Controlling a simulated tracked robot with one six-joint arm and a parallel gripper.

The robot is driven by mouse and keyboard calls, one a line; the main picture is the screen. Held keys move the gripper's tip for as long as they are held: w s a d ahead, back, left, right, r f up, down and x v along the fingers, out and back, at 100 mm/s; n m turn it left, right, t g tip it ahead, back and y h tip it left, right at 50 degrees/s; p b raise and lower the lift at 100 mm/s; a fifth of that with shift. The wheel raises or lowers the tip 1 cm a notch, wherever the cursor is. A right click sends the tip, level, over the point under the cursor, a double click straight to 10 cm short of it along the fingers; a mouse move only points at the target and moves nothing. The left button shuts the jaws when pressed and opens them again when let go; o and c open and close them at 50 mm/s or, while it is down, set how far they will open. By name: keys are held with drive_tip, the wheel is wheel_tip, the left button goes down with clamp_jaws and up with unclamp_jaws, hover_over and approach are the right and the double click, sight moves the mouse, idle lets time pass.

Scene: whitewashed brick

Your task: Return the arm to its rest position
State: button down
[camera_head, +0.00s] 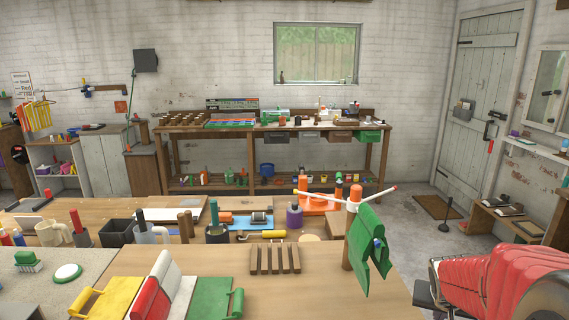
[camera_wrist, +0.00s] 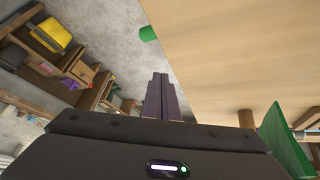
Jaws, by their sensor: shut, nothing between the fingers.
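My gripper (camera_wrist: 160,97) shows in the wrist view with its two dark fingers together and nothing between them. It points past the edge of the wooden table (camera_wrist: 225,60), with the grey floor to its left. In the head view my red arm (camera_head: 490,285) is at the lower right, beside the table's right end. The gripper itself does not show in that view.
A wooden stand (camera_head: 347,230) with a green cloth (camera_head: 368,245) hanging from it is near the table's right end. A slotted wooden rack (camera_head: 275,260) and yellow, red and green pieces lie further left. Low shelves (camera_head: 505,220) stand along the right wall.

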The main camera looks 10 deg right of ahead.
drive_tip(key=s+a+r+n+y, duration=0.1)
drive_tip(key=s+a+r+n, duration=0.1)
drive_tip(key=a, duration=0.7)
drive_tip(key=s+a+r+n+y, duration=0.2)
drive_tip(key=s+a+r, duration=0.2)
drive_tip(key=s+a, duration=0.3)
drive_tip(key=s+a+r+n+t+y, duration=0.1)
drive_tip(key=s+a, duration=0.4)
drive_tip(key=a, duration=0.8)
wheel_tip(320, 180, up, 3)
drive_tip(key=shift+f+n+y, duration=0.1)
drive_tip(key=shift+n+y, duration=0.2)
drive_tip(key=shift+n, duration=0.6)
